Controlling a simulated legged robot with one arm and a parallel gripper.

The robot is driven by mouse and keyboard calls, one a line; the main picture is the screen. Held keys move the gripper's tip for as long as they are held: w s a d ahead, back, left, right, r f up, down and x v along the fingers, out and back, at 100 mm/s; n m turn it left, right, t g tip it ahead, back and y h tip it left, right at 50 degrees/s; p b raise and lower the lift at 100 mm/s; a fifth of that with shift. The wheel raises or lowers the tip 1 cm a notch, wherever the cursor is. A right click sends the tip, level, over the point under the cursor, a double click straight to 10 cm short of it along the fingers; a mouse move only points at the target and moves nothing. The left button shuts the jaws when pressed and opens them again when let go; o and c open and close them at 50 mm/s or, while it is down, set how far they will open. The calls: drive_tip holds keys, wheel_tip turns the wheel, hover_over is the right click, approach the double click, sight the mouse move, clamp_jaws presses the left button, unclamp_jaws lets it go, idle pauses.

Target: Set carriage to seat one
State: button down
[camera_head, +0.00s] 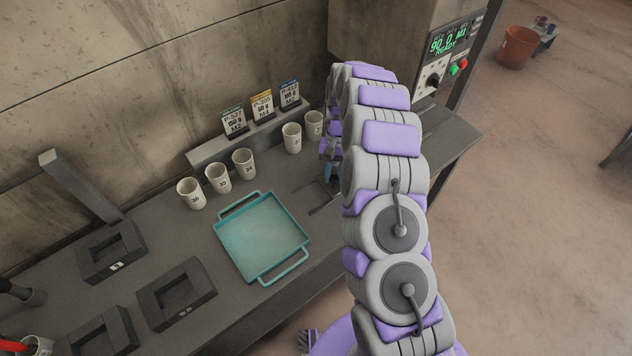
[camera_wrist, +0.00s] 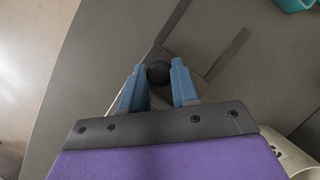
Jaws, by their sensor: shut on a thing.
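A round black knob (camera_wrist: 158,72) sits between the blue fingers of my gripper (camera_wrist: 158,84) in the wrist view, and the fingers are shut on it. The knob appears to belong to the carriage, whose body is mostly hidden under my gripper. Dark straight strips (camera_wrist: 228,55) run along the bench beside the knob. In the head view my gripper (camera_head: 330,173) is low over the bench, right of the teal tray, and my arm covers much of that area. The seat markings cannot be made out.
The teal tray (camera_head: 303,252) lies mid-bench. Several white numbered cups (camera_head: 218,178) stand behind it, below label cards (camera_head: 262,105). Dark block fixtures (camera_head: 176,292) are at left. A control box (camera_head: 452,50) with a green display stands at the back right.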

drive_tip(key=w+d, duration=0.2)
drive_tip(key=shift+d, duration=0.3)
drive_tip(key=shift+s, duration=0.1)
drive_tip(key=c, duration=0.9)
unclamp_jaws()
drive_tip(key=shift+a, duration=0.1)
drive_tip(key=shift+o, duration=0.2)
drive_tip(key=p+v, duration=0.6)
drive_tip(key=v, duration=1.1)
drive_tip(key=shift+r+p, duration=0.2)
drive_tip(key=shift+p, duration=0.15)
